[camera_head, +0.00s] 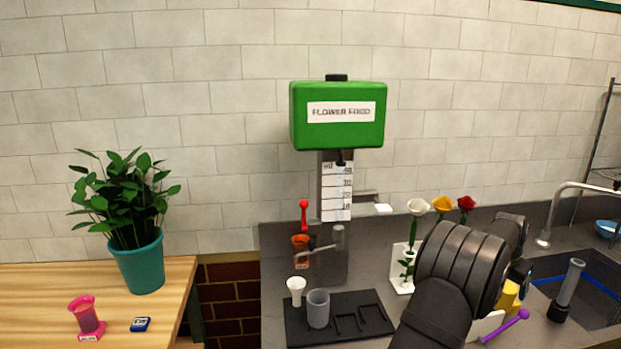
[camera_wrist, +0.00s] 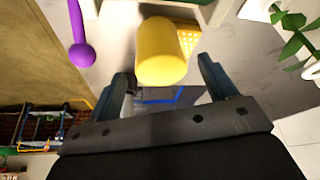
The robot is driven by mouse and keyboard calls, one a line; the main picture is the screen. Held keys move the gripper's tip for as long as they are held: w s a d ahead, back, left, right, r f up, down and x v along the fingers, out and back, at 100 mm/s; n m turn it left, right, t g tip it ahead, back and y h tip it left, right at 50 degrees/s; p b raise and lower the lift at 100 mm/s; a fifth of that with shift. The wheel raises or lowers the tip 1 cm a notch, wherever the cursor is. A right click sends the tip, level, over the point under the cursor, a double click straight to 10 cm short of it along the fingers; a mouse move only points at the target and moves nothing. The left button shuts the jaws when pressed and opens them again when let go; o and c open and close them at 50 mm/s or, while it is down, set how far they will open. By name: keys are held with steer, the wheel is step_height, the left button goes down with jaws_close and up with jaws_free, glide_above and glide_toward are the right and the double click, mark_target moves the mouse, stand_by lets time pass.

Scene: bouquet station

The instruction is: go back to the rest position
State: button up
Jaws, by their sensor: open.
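My gripper (camera_wrist: 166,78) is open, with its two dark fingers apart in the wrist view. A yellow cylinder (camera_wrist: 162,52) stands just beyond and partly between the fingertips, with a gap on both sides. I cannot tell its exact depth from the fingers. In the head view my dark arm reaches in at the lower right and hides most of my gripper. A yellow thing (camera_head: 509,296) shows beside the arm there, partly covered.
A purple round-ended tool (camera_wrist: 81,52) lies near the left finger; it also shows in the head view (camera_head: 507,326). A black tray (camera_head: 372,304) holds cups. The sink (camera_head: 600,309) is at right.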

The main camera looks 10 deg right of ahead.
mark_target(506, 287)
steer(key=x, duration=0.3)
steer(key=shift+d+f, duration=0.1)
steer(key=shift+f, duration=0.25)
steer(key=shift+w+d+r, duration=0.15)
steer(key=shift+r, duration=0.05)
step_height(506, 287, up, 3)
steer(key=shift+r, duration=0.2)
steer(key=s+d+r, duration=0.1)
steer(key=s+r, duration=0.6)
steer(key=s, duration=0.5)
steer(key=w+a+r+n, duration=0.1)
steer(key=w+a+r, duration=0.35)
steer(key=a, duration=0.45)
steer(key=w+a+r+n+t, duration=0.1)
steer(key=w+a+r+n, duration=0.15)
steer(key=w+a, duration=0.4)
steer(key=w+a+r+n, duration=0.1)
steer(key=w+a+r, duration=0.3)
steer(key=a, duration=0.6)
steer(key=w+a+n+y, duration=0.1)
steer(key=w+a+n, duration=0.1)
steer(key=a, duration=1.2)
steer(key=w+a+n+t+y, duration=0.1)
steer(key=w+a, duration=0.4)
steer(key=a, duration=1)
steer(key=shift+r+n+t, duration=0.3)
steer(key=shift+n, duration=0.45)
